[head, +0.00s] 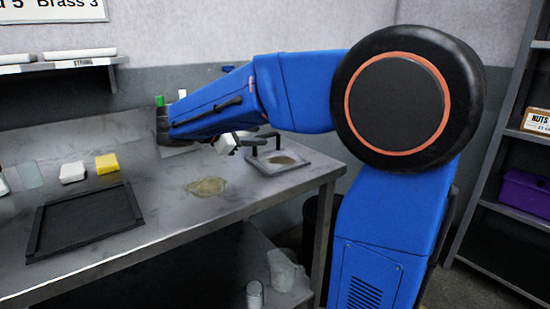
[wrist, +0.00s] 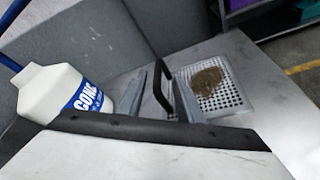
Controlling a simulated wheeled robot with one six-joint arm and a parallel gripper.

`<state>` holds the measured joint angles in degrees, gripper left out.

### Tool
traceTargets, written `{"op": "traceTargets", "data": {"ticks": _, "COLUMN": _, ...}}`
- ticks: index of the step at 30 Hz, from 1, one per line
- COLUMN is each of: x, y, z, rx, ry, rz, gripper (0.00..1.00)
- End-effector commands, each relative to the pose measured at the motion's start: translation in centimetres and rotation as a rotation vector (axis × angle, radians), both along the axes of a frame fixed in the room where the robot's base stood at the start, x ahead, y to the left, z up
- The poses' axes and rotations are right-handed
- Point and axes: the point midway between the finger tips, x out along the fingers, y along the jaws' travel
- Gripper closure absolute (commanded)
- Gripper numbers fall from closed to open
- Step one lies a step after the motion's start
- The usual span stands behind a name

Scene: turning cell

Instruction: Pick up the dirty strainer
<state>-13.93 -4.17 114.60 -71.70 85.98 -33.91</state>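The dirty strainer (head: 293,170) is a flat, perforated metal plate with a brown patch of dirt and a raised black handle. It lies near the back right end of the bench. In the wrist view, the strainer (wrist: 232,97) is right of centre and its black handle (wrist: 152,62) stands up near the middle. My gripper (wrist: 158,92) is open, with a grey finger on either side of the handle and gaps showing. In the head view, my gripper (head: 250,141) is just left of the handle, partly hidden by the arm.
A white bottle (wrist: 45,92) with a blue label stands left of my gripper. A brown spill (head: 207,186) lies on the bench (head: 180,225). A yellow sponge (head: 107,162), a white block (head: 72,172) and a black tray (head: 85,222) are to the left. Shelving (head: 505,215) stands right.

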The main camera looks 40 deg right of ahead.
Motion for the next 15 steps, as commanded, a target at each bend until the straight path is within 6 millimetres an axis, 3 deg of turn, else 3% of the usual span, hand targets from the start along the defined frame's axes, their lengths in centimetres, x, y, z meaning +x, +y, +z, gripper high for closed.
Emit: {"op": "traceTargets", "data": {"ticks": 15, "x": 1.4, "y": -4.4, "z": -1.8, "rx": 0.0, "ry": 0.0, "rz": -0.001, "gripper": 0.67}}
